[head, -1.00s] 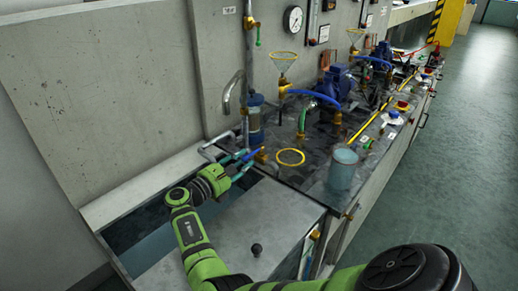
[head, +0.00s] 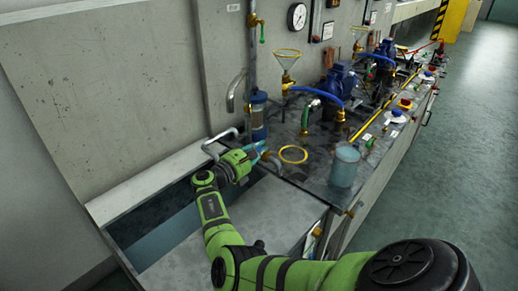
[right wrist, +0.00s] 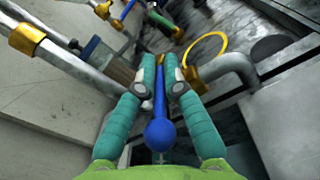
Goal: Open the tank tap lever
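The tank tap lever is a blue bar with a round knob (right wrist: 160,134), seen in the right wrist view running up between my fingers. My right gripper (right wrist: 161,68) has its two teal fingers close on either side of the bar, and they look shut on it. The knob sticks out on the palm side of the fingertips. In the head view my right gripper (head: 264,153) is at the pipework by the tank's back right corner, and it mostly hides the lever there. My left gripper is not in view.
A grey bent pipe (head: 219,137) and a blue clear-walled filter (head: 258,118) stand close behind the gripper. A yellow ring (head: 293,154) lies on the bench, with a clear beaker (head: 344,166) right of it. The open tank (head: 160,243) is below my arm.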

